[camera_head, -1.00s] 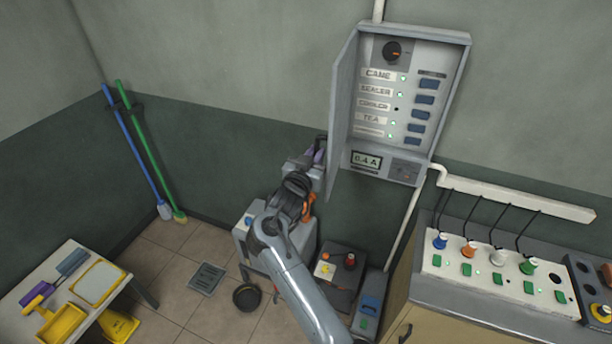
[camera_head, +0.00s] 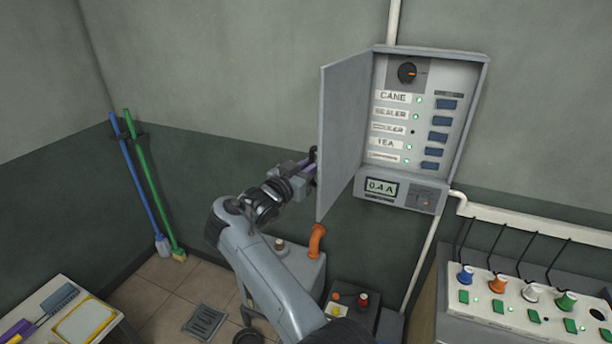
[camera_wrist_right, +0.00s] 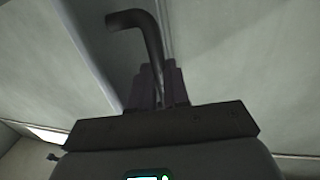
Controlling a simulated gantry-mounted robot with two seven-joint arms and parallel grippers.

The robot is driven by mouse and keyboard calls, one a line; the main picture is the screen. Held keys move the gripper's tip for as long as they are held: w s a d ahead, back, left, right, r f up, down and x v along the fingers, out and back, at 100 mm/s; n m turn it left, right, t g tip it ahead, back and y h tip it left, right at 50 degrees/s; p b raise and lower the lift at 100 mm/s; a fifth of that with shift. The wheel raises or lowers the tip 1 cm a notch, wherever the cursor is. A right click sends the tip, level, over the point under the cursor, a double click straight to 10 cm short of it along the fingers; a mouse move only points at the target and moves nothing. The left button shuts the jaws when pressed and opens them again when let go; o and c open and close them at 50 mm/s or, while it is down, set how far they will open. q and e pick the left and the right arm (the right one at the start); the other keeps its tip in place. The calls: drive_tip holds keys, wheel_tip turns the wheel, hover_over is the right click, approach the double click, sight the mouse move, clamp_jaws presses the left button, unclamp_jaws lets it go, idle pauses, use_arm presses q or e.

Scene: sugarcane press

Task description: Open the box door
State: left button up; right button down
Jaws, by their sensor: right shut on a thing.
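The grey metal box (camera_head: 422,120) hangs on the wall, and its door (camera_head: 345,135) stands swung open to the left, showing the dial, labels and blue switches inside. My right gripper (camera_head: 309,165) is at the door's outer left side, partly hidden behind the door's edge. In the right wrist view, my right gripper (camera_wrist_right: 160,85) is shut on the dark bent door handle (camera_wrist_right: 150,50). My left gripper is not in view.
A bench with a control panel (camera_head: 530,305) stands at the lower right. Machines with an orange pipe (camera_head: 316,241) stand below the box. A blue broom (camera_head: 140,185) and a green broom (camera_head: 155,185) lean in the left corner. A white table (camera_head: 70,310) is at the lower left.

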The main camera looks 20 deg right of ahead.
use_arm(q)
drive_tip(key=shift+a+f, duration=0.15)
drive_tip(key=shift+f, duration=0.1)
use_arm(e)
drive_tip(key=shift+d+f, duration=0.2)
drive_tip(key=c, duration=1.4)
unclamp_jaws()
drive_tip(key=shift+d, duration=0.1)
drive_tip(key=o, duration=0.3)
drive_tip(key=shift+w+d+r, duration=0.1)
drive_tip(key=shift+r, duration=0.05)
drive_tip(key=shift+a, duration=0.2)
